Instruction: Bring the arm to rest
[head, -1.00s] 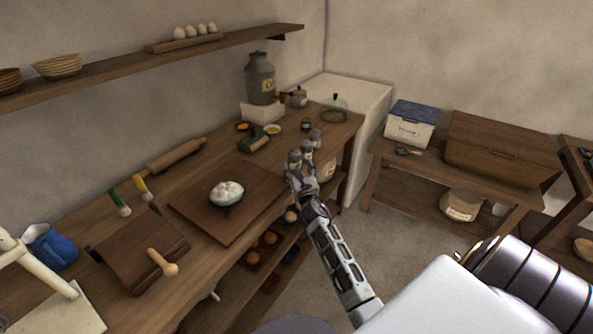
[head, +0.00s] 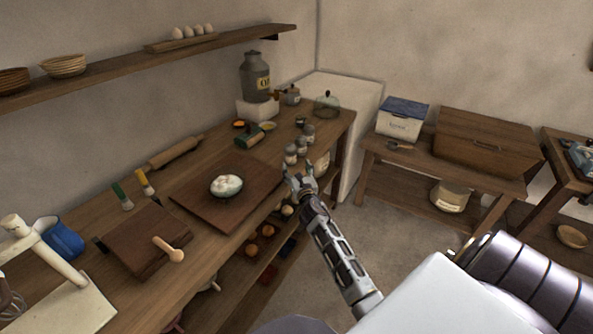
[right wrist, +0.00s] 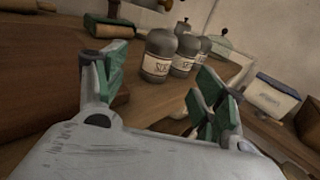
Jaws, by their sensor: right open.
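My right gripper (head: 300,180) is at the right edge of the wooden counter (head: 193,217), in front of a row of small grey jars. Its fingers stand apart with nothing between them, and they also show in the right wrist view (right wrist: 158,95). The labelled grey jars (right wrist: 159,55) stand beyond the fingertips in the right wrist view, apart from them. In the head view a jar (head: 290,155) stands just behind the gripper. My left gripper is not in view.
A dark board (head: 206,212) carries a bowl of white dough-like lumps (head: 226,185).

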